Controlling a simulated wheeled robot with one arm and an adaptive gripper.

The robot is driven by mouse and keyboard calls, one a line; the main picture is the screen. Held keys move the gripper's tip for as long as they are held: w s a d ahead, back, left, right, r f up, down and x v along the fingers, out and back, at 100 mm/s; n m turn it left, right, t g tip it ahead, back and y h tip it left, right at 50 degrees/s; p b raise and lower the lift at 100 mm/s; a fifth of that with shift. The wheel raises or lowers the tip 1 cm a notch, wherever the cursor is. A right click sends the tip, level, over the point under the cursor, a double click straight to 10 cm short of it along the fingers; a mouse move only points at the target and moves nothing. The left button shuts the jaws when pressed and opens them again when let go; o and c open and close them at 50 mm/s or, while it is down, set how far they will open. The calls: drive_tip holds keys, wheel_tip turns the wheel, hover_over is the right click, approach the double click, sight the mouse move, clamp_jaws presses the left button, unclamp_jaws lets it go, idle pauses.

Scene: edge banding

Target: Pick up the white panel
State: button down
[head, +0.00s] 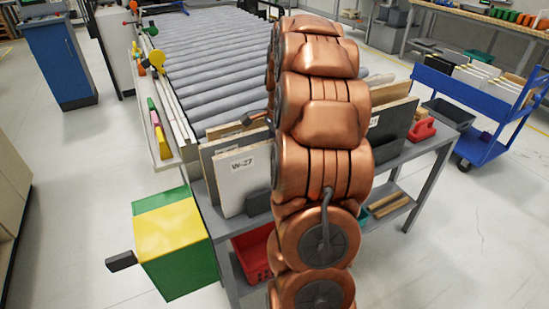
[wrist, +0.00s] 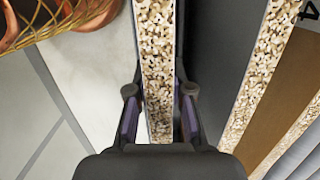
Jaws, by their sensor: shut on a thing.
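The white panel (head: 236,182), labelled W-27, stands upright at the front left of a row of panels on a grey bench, left of my arm. In the wrist view, the speckled chipboard edge of a panel with pale faces (wrist: 158,50) runs between the fingers of my gripper (wrist: 159,108). It appears to be the white panel, and the gripper is shut on it from both sides. In the head view my copper arm hides the grip. I cannot tell whether the panel is lifted.
A grey panel (head: 209,153) stands close behind the white one; a brown panel (wrist: 285,80) stands to the right in the wrist view. A green and yellow box (head: 170,235) is left of the bench. A roller conveyor (head: 210,60) lies behind. A blue cart (head: 475,90) stands right.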

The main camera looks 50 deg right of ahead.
drive_tip(key=shift+r+b, duration=1.05)
drive_tip(key=shift+r, duration=3.9)
drive_tip(key=shift+d, duration=0.1)
